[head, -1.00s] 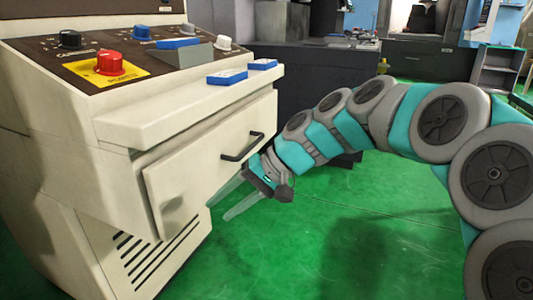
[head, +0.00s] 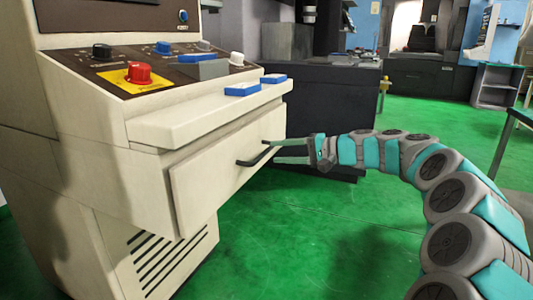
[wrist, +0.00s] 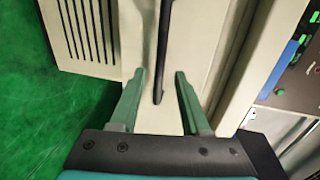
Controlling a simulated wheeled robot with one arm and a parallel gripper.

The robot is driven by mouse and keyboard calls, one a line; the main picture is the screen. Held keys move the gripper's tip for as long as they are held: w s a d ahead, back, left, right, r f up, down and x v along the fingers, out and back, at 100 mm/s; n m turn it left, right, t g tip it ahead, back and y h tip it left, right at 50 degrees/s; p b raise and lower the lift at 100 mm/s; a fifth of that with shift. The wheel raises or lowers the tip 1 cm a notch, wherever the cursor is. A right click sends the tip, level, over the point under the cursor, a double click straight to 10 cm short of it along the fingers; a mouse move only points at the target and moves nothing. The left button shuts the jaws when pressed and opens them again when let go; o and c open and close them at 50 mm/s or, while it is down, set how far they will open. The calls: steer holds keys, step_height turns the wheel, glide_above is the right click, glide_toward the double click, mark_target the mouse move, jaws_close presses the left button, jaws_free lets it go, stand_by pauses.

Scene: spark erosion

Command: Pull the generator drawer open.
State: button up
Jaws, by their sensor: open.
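The generator drawer (head: 215,185) is a cream panel low on the cabinet front; I cannot tell whether it stands out at all. Its black bar handle (head: 258,155) is on the drawer face. My gripper (head: 277,152) is open in front of the drawer, its fingers pointing at the handle. In the wrist view the black handle (wrist: 163,50) runs lengthwise, its near end between the two green fingers of my gripper (wrist: 160,75). The fingers are on either side of it, with gaps, and do not close on it. The drawer face (wrist: 190,60) lies behind.
Above the drawer is a ledge with blue-and-white boxes (head: 242,89), and a sloped panel with a red knob (head: 138,73) on a yellow plate. Vent slots (head: 155,255) are below. A dark cabinet (head: 330,105) stands behind. The green floor (head: 290,240) in front is clear.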

mark_target(268, 152)
steer(key=x, duration=0.5)
steer(key=shift+a, duration=0.1)
steer(key=shift+c, duration=0.4)
jaws_close()
steer(key=shift+f, duration=0.1)
stand_by(0.8)
